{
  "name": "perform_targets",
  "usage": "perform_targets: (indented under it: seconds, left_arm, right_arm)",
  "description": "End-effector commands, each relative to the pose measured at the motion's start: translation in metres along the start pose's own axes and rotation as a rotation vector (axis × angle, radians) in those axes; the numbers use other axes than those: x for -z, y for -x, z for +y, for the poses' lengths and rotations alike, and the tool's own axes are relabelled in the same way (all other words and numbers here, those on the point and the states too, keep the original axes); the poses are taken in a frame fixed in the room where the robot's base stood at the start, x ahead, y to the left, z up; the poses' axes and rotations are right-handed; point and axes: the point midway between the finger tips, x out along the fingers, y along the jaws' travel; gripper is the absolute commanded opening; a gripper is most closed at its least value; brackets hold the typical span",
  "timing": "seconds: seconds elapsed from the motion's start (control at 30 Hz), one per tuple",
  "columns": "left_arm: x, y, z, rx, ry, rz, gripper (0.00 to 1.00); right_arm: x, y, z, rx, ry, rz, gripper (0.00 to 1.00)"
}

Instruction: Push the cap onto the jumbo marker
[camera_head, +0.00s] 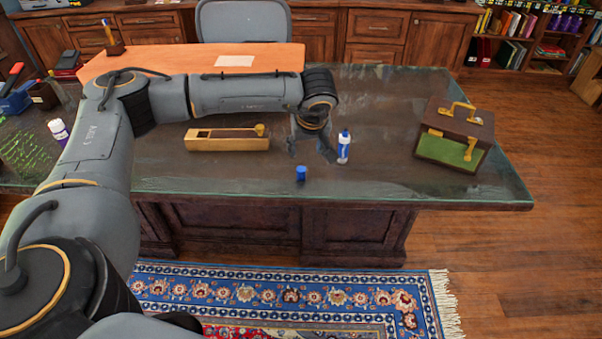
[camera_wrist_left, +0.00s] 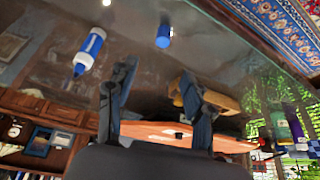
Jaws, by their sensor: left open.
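The jumbo marker (camera_head: 344,148) stands upright on the dark desk, white with a blue label and a blue tip. It also shows in the left wrist view (camera_wrist_left: 89,52), at the upper left. The blue cap (camera_head: 301,173) stands apart from the marker, near the desk's front edge; it also shows in the left wrist view (camera_wrist_left: 163,37) at the top. My left gripper (camera_head: 315,147) is low over the desk, left of the marker and behind the cap. Its jaws are open and empty in the left wrist view (camera_wrist_left: 158,70). My right gripper is out of view.
A long wooden box (camera_head: 228,144) lies left of my left gripper. A brown and green case (camera_head: 457,137) with a gold handle stands at the desk's right. The desk between marker and case is clear.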

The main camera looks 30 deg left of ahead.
Motion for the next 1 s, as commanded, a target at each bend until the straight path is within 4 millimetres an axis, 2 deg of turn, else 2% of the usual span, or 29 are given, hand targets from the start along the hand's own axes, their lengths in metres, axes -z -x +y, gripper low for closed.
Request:
perform_targets:
  seconds: [0.17,0.4,0.5,0.63,1.0]
  left_arm:
    - [-0.001,-0.017,0.000,0.003,0.001,-0.003,0.51]
    - [-0.001,-0.064,0.000,0.002,0.002,-0.003,0.51]
    - [-0.001,-0.077,0.000,0.001,0.002,-0.003,0.51]
    - [-0.001,-0.086,0.000,-0.001,0.002,-0.002,0.51]
    - [-0.001,-0.090,-0.001,0.001,0.002,-0.003,0.51]
  right_arm:
    - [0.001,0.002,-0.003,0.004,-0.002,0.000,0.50]
    - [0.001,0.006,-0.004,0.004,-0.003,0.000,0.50]
    - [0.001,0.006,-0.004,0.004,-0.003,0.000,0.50]
    - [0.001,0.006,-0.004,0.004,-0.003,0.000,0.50]
    - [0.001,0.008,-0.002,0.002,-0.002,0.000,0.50]
